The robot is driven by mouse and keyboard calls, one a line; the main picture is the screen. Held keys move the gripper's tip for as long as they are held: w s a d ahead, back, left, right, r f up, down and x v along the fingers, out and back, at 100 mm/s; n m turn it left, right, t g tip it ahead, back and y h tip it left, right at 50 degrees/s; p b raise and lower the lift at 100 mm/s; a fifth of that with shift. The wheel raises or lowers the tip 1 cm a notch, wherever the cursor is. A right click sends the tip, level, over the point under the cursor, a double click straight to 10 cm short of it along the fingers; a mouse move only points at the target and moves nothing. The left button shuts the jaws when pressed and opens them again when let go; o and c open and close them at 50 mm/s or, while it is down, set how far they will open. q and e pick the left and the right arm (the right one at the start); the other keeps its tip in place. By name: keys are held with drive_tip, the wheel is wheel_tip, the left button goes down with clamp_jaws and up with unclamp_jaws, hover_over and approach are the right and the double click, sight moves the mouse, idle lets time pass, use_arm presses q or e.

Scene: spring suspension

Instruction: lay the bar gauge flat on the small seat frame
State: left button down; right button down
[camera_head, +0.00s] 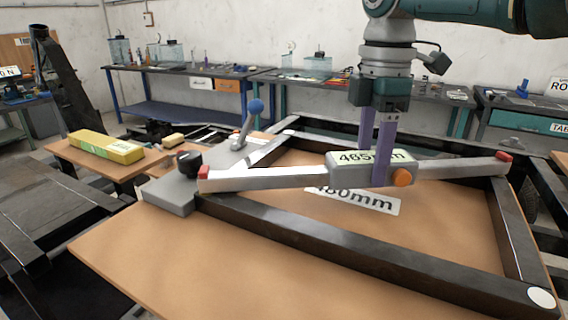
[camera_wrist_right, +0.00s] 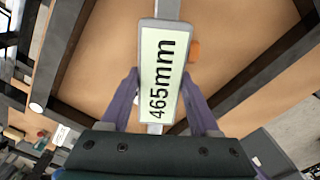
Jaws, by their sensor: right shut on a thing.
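The bar gauge (camera_head: 265,179) is a pale bar with red ends, an orange knob and a centre block reading 465mm. My right gripper (camera_head: 382,168) is shut on this block from above, with its purple fingers on either side. The block also shows between the fingers (camera_wrist_right: 163,108) in the right wrist view (camera_wrist_right: 161,70). The small seat frame (camera_head: 310,233) is a dark rectangular frame on a wooden table. The gauge spans over its opening, left end near the frame's left corner, right end near the right rail. I cannot tell whether it touches the frame. My left gripper is not in view.
A grey clamp block (camera_head: 168,193) with a black knob and a blue-ball lever (camera_head: 255,107) stand at the frame's left side. A 480mm label (camera_head: 375,202) lies inside the frame, partly hidden. A yellow box (camera_head: 105,146) lies on a side table. The front tabletop is clear.

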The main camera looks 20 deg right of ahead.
sight(371, 156)
drive_tip(key=shift+f, duration=0.15)
drive_tip(key=shift+c, duration=0.6)
unclamp_jaws()
drive_tip(key=shift+r, duration=0.3)
wheel_tip(371, 156, up, 12)
drive_tip(key=shift+f, duration=0.2)
